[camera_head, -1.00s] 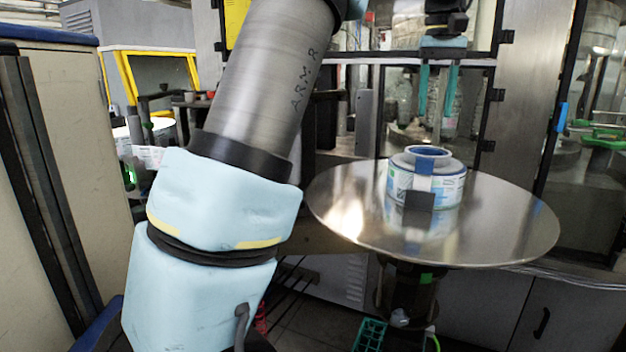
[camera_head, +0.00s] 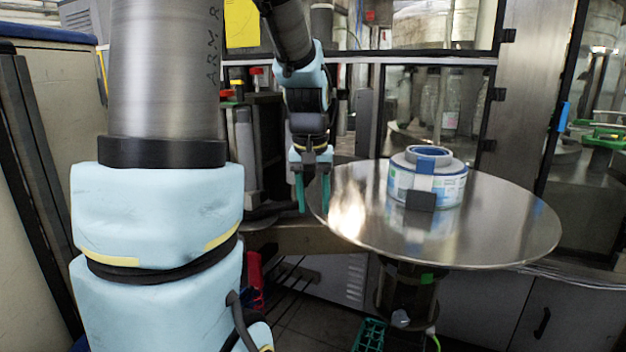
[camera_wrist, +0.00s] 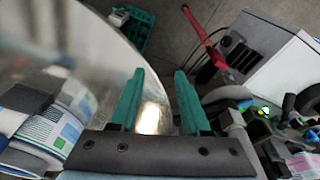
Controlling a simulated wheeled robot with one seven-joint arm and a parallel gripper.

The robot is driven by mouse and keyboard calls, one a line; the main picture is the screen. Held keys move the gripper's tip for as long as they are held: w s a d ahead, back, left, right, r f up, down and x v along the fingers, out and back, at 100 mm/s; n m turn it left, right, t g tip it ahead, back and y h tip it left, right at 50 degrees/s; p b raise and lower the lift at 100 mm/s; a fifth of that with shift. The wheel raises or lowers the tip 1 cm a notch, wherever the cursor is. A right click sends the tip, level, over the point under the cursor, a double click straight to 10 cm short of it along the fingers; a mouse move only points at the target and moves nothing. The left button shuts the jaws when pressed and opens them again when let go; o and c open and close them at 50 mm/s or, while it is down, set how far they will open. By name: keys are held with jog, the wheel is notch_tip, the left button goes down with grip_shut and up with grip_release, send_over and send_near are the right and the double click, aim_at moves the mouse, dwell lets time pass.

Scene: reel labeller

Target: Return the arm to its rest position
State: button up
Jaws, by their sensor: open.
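My gripper (camera_head: 313,192) points down with its two green fingers apart and nothing between them. In the head view it hangs near the left edge of the round steel table (camera_head: 510,232). In the wrist view the open fingers of my gripper (camera_wrist: 158,98) show with the table edge and floor beyond. A label reel (camera_head: 428,178) with a blue core and printed labels sits on the table, to the right of my gripper and apart from it. Part of the reel (camera_wrist: 40,135) shows at the left of the wrist view.
A glazed machine frame (camera_head: 440,62) stands behind the table. A beige cabinet (camera_head: 48,120) is at the far left. A green crate (camera_head: 370,335) lies on the floor below the table. The left half of the tabletop is bare.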

jog(key=s+a+f+b, duration=0.2)
jog(key=s+a+f, duration=0.4)
jog(key=s+f, duration=0.3)
jog(key=shift+s+a+f, duration=0.2)
jog(key=shift+s+a, duration=0.2)
dwell(1.0)
